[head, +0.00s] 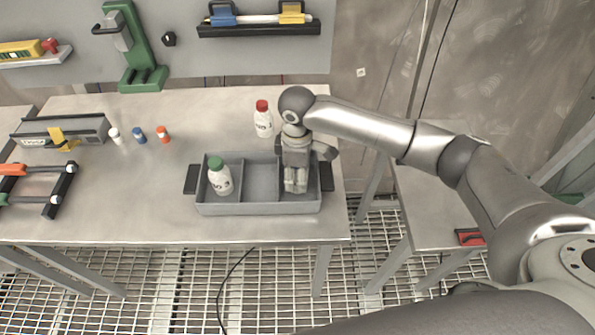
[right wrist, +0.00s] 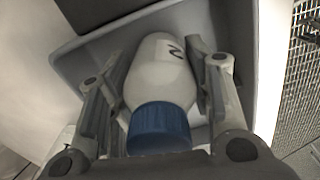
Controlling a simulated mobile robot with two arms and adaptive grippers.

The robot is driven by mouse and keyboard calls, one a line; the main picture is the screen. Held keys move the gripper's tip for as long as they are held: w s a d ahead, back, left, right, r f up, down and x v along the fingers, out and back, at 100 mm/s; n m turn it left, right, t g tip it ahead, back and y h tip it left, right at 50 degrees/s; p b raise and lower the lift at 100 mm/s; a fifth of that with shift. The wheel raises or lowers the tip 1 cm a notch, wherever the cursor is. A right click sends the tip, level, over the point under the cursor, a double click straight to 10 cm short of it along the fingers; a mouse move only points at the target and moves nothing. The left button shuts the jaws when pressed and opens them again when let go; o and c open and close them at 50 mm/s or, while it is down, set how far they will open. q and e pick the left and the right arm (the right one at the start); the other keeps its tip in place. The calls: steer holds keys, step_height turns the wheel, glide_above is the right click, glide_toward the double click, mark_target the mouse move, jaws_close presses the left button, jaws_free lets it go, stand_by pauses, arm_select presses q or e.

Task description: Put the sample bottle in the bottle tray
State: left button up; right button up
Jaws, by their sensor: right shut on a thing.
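The grey bottle tray (head: 262,209) sits near the table's front edge and has compartments in a row. A white bottle with a green cap (head: 220,177) stands in its left compartment; the middle one is empty. My right gripper (head: 295,186) points down at the right compartment. In the right wrist view it is shut on a white sample bottle with a blue cap (right wrist: 161,85), with the grey tray wall around it. I cannot tell whether the bottle touches the tray floor. My gripper hides this bottle in the head view. My left gripper is not in view.
A white bottle with a red cap (head: 263,119) stands just behind the tray. Small white, blue and orange vials (head: 138,135) stand at the back left. A grey device (head: 62,130) and a rack (head: 40,187) are at far left.

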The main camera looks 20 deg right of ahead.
steer(key=o, duration=1.1)
steer(key=shift+f, duration=0.1)
steer(key=shift+o, duration=0.2)
step_height(320, 180, up, 12)
steer(key=shift+r+b, duration=0.15)
steer(key=shift+b, duration=0.85)
